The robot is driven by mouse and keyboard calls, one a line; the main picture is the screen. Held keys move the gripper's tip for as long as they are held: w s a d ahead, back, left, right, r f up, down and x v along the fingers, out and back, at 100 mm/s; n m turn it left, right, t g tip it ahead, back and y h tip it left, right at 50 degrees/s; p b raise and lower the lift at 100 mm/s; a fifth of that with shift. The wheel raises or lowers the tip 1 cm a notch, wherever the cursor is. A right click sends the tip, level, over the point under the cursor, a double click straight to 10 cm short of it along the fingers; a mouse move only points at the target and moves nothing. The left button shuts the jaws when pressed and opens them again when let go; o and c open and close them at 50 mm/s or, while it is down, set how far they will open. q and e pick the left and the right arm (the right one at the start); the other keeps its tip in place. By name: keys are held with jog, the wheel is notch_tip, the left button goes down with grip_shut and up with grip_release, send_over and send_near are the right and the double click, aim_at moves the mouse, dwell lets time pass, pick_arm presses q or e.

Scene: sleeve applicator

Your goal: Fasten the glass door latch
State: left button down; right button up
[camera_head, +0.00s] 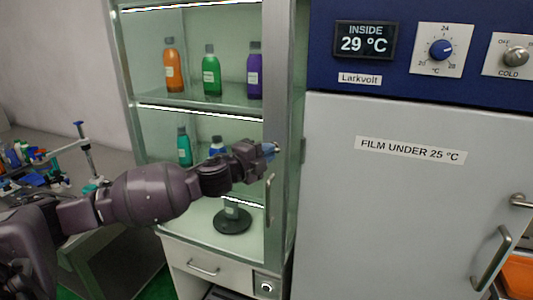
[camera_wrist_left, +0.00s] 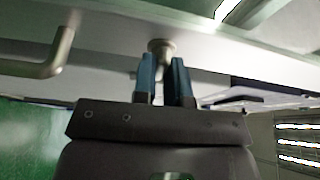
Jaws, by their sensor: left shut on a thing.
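The glass-door cabinet stands in the middle of the head view. The glass door's metal handle (camera_head: 269,200) is on its right side and also shows in the left wrist view (camera_wrist_left: 48,66). My left gripper (camera_head: 270,150) is at the door's right edge, above the handle. In the left wrist view, its two blue fingers (camera_wrist_left: 164,78) are shut on a small round metal latch knob (camera_wrist_left: 161,47). The gripper hides the knob in the head view. The door looks shut or nearly so; I cannot tell exactly. My right gripper is not in view.
Bottles, such as an orange one (camera_head: 171,66) and a green one (camera_head: 211,72), stand on the cabinet shelves. A large grey appliance door (camera_head: 390,210) is close on the right. A cluttered bench (camera_head: 40,180) lies at the left.

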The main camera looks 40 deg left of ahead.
pick_arm(q)
jog(key=shift+m, duration=0.4)
jog(key=c, duration=1.2)
grip_release()
jog(key=shift+o, duration=0.2)
jog(key=shift+s, duration=0.1)
jog(key=s+a+b, duration=0.1)
jog(key=s+b, duration=0.1)
jog(key=s, duration=0.8)
jog(key=shift+s+a, duration=0.25)
jog(key=shift+a, duration=0.1)
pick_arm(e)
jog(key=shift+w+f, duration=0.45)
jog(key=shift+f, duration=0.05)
